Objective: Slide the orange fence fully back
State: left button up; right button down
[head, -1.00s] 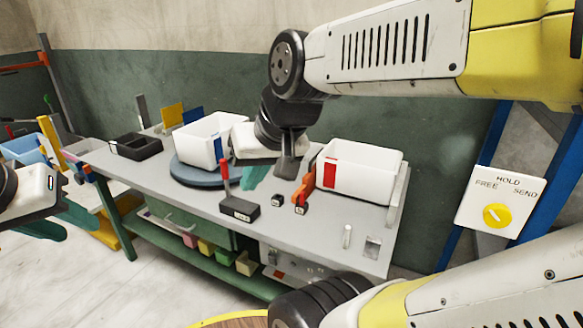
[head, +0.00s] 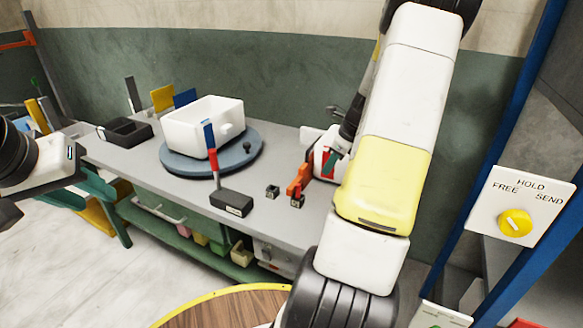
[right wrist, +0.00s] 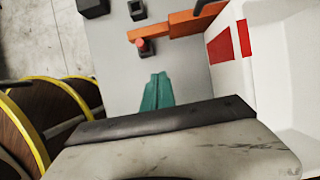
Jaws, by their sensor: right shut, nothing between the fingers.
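The orange fence (head: 299,180) stands on the grey bench beside the red-labelled white bin (head: 319,158). In the right wrist view it is an orange bar (right wrist: 182,24) at the top, with a red-topped block (right wrist: 143,46) at its left end. Its right end reaches the bin's wall (right wrist: 238,75). My right gripper (right wrist: 156,78) has teal fingers, shut and empty, pointing toward the fence and apart from it in that picture. In the head view, my right arm hides most of the bin. My left gripper (head: 85,192) hangs at the left with its teal fingers apart, empty.
Another white bin (head: 185,132) sits on a blue turntable (head: 173,166). A dark block with a red-and-blue lever (head: 231,203) and a small dark block (head: 272,192) stand left of the fence. A FREE/HOLD/SEND dial panel (head: 490,215) is at right.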

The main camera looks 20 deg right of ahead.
aim_at(305, 183)
jog(key=x, duration=0.9)
jog(key=shift+a+f, duration=0.1)
jog(key=shift+f, duration=0.05)
jog(key=shift+w+a+f, duration=0.15)
jog(key=shift+w+a, duration=0.35)
jog(key=shift+w, duration=0.1)
jog(key=shift+w+a+f, duration=0.15)
jog(key=shift+w+a, duration=0.4)
jog(key=shift+w, duration=0.05)
jog(key=shift+w+a, duration=0.3)
jog(key=shift+w, duration=0.1)
jog(key=shift+a, duration=0.1)
